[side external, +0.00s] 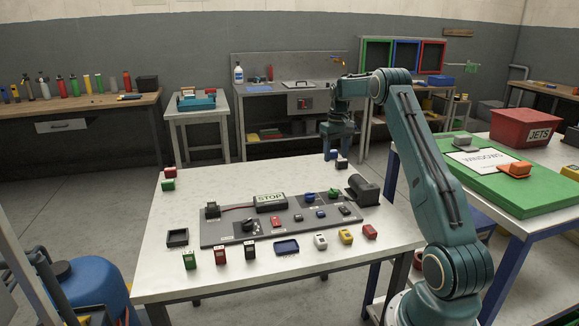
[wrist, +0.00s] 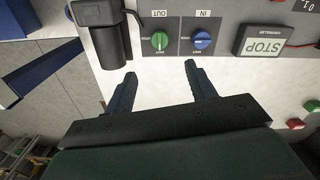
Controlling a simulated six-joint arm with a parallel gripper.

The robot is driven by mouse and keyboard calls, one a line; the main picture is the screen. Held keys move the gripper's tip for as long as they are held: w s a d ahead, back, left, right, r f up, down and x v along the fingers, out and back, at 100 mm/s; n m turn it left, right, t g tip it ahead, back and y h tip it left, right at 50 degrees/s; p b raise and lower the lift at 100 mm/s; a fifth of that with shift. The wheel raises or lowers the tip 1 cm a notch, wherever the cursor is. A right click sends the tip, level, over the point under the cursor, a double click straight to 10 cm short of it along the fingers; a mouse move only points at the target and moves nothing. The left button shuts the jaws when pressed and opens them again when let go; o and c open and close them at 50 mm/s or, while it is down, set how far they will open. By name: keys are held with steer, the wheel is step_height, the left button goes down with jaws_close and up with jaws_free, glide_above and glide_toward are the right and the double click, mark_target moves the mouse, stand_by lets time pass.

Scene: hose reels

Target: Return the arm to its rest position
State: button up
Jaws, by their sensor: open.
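My gripper (side external: 338,150) is raised above the far right part of the white table (side external: 180,240) in the side view. In the wrist view my gripper (wrist: 158,80) is open, its two dark fingers apart with only white table top showing between them. The grey panel (side external: 220,233) lies on the table below, with a STOP sign (side external: 270,203) at its back. In the wrist view, a green knob (wrist: 160,41) marked OUT and a blue knob (wrist: 202,40) marked IN lie beyond the fingertips, apart from them.
A dark cylinder (side external: 364,188) stands at the panel's right end. Small coloured blocks, including a green one (side external: 189,260) and a yellow one (side external: 346,237), line the table's front. A green board (side external: 520,195) and red JETS bin (side external: 525,130) are on the right bench.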

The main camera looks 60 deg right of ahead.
steer(key=a+r+n+t, duration=0.1)
steer(key=a+r, duration=0.5)
steer(key=a, duration=0.3)
steer(key=s+a+r+n+t+h, duration=0.1)
steer(key=a+r, duration=0.4)
steer(key=a, duration=0.4)
steer(key=a+r+n, duration=0.1)
steer(key=a+r, duration=0.5)
steer(key=a, duration=0.3)
steer(key=s+a+f+n+t, duration=0.1)
steer(key=s+a, duration=0.8)
steer(key=s, duration=0.1)
steer(key=s+a+f+n+t+y, duration=0.1)
steer(key=s+a+f+n+t, duration=0.1)
steer(key=s+a, duration=0.7)
steer(key=shift+s+a+f+n+t, duration=0.25)
steer(key=shift+s+n+t, duration=0.05)
steer(key=shift+s, duration=0.05)
